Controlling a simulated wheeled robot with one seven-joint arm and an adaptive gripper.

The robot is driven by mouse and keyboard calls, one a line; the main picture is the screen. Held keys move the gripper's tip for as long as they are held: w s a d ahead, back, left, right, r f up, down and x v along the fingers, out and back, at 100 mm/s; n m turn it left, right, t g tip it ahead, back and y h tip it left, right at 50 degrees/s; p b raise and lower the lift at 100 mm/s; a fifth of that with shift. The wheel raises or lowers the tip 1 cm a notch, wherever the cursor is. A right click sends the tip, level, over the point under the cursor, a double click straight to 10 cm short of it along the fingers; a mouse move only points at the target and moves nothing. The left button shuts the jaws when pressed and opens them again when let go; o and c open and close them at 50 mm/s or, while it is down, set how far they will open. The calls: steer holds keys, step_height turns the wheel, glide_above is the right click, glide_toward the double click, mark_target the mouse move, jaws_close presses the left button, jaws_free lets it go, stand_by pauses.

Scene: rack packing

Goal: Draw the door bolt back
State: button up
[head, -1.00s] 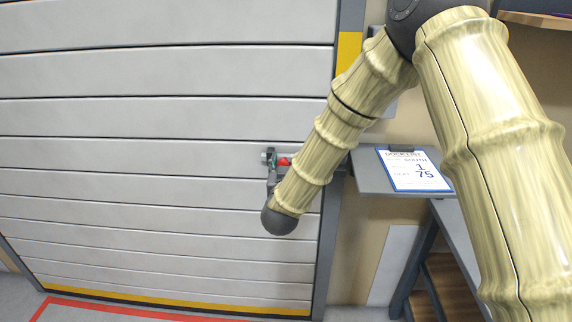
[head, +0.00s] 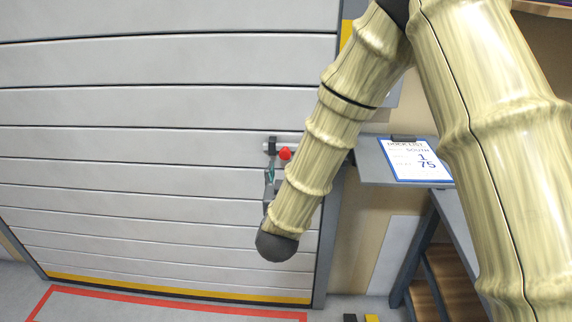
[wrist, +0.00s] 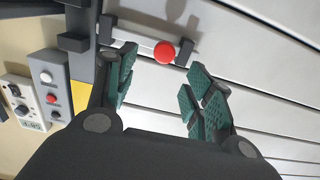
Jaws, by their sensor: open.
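The door bolt is a pale bar (head: 287,141) with a red knob (head: 285,154), held by a dark bracket (head: 272,146) near the door's right edge. In the wrist view the bar (wrist: 130,36) and red knob (wrist: 164,52) lie beyond the fingertips, with dark brackets at both ends. Whether the bar reaches the dark block (wrist: 73,43) on the frame is unclear. My gripper (wrist: 160,72) is open and empty, its green-padded fingers apart, knob ahead between them in view and not gripped. In the head view my gripper (head: 270,178) is below the knob, partly hidden by my arm.
The slatted door (head: 150,110) fills the left. A shelf (head: 375,172) with a dock list (head: 415,160) juts out right of the frame. Control boxes (wrist: 47,80) sit on the wall beside the frame. Red tape (head: 170,304) marks the floor.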

steer(key=shift+s, duration=0.95)
steer(key=shift+f, duration=0.1)
